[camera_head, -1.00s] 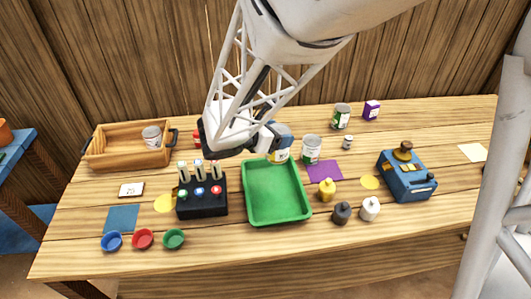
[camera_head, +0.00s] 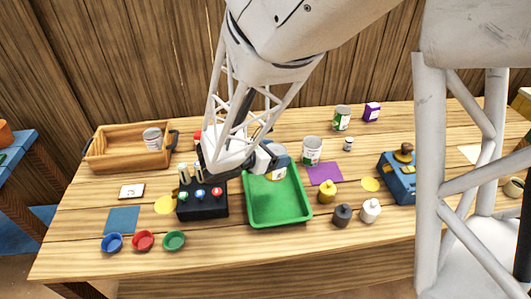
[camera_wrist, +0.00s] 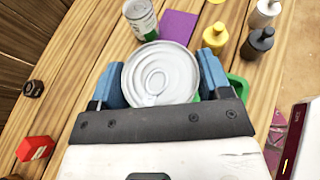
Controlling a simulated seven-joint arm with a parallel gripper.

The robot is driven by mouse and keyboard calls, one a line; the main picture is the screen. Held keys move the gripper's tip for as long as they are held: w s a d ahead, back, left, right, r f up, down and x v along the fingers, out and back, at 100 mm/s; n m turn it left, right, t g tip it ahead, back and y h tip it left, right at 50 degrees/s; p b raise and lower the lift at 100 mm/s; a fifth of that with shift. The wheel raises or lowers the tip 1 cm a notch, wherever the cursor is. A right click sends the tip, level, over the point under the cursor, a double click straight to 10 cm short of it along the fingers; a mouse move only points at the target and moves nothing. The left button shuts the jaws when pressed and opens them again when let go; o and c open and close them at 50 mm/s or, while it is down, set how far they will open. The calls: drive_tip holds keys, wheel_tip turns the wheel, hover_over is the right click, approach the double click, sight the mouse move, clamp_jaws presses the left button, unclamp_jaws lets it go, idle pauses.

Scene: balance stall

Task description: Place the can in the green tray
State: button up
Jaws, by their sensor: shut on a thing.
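My gripper (camera_head: 277,161) is shut on a can (camera_head: 277,174), which shows a pale, yellowish label below the fingers in the head view. In the wrist view the can's round silver lid (camera_wrist: 160,74) sits between the two blue fingers. The green tray (camera_head: 283,222) lies on the table, empty where I can see it. The can appears over the tray's back part; its height above the floor of the tray is hard to tell. A green bit of the tray also shows in the wrist view (camera_wrist: 238,85), beside the right finger.
A can (camera_head: 311,150) stands beside the tray's back right, near a purple mat (camera_head: 324,171) and a yellow bottle (camera_head: 326,191). A black holder (camera_head: 203,208) stands close left of the tray. A wooden crate (camera_head: 105,160) holds another can (camera_head: 152,138).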

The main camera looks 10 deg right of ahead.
drive_tip(key=shift+f, duration=0.1)
drive_tip(key=shift+f, duration=2.8)
drive_tip(key=shift+f, duration=2.05)
drive_tip(key=shift+f, duration=0.1)
drive_tip(key=o, duration=1.1)
drive_tip(key=shift+r+v, duration=0.15)
drive_tip(key=shift+v, duration=2.9)
drive_tip(key=shift+r+v, duration=0.1)
drive_tip(key=shift+v, duration=2.95)
